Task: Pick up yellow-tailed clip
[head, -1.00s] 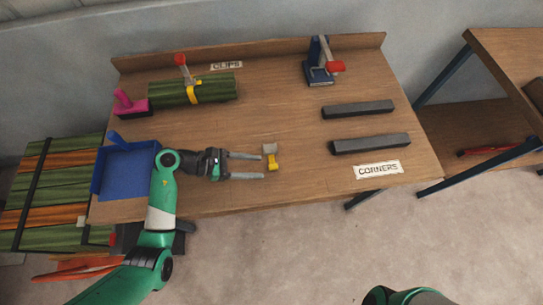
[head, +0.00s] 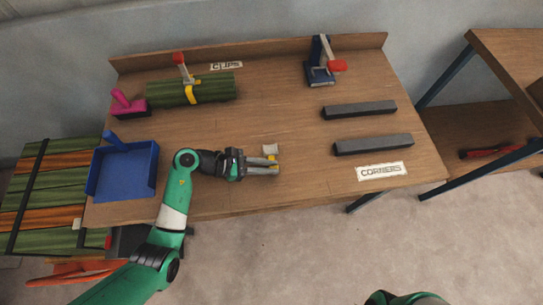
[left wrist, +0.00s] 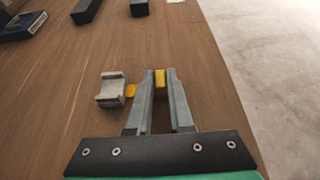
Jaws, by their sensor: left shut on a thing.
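The yellow-tailed clip (head: 270,148) has a pale grey body and a yellow tail, and lies near the middle of the bench's front part. My left gripper (head: 277,165) is shut on its yellow tail. In the left wrist view the grey clip body (left wrist: 110,90) sits just left of the fingers, and yellow shows between the fingertips of my left gripper (left wrist: 160,80). The part of the tail behind the left finger is hidden. I cannot tell whether the clip still touches the wood. My right gripper is not in view; only a green part of my right arm shows at the bottom.
A blue tray (head: 155,180) stands at the bench's left end. Behind it are a pink tool (head: 128,103) and a green bundle (head: 165,93) with a yellow band. Two dark bars (head: 373,144) lie on the right, near the CORNERS label (head: 381,171). A blue stand (head: 318,72) is at the back.

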